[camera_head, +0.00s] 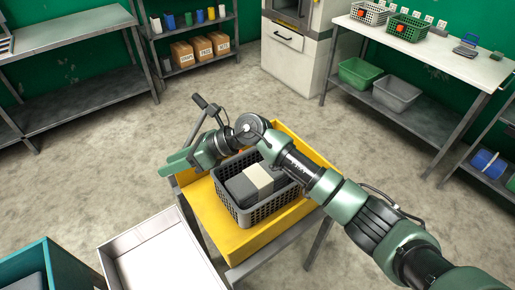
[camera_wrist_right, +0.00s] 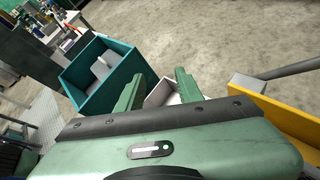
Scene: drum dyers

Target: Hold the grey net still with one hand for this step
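A grey mesh basket, the only net-like grey thing near me, (camera_head: 268,209) stands on the yellow cart (camera_head: 220,228) in the head view. It holds dark grey blocks (camera_head: 241,188) and a cream block (camera_head: 258,178). My right arm reaches over the basket's far side, hiding part of it. My right gripper (camera_head: 172,167) is beyond the basket's left side, at the cart's left edge, apart from the basket. In the right wrist view its two green fingers (camera_wrist_right: 160,74) are spread with nothing held between them. My left gripper is in neither view.
A white tray (camera_head: 119,258) and a teal box (camera_head: 53,257) stand left of the cart; the teal box also shows in the wrist view (camera_wrist_right: 128,72). A white-topped bench (camera_head: 460,64) at the right holds smaller baskets. Bare floor surrounds the cart's far side.

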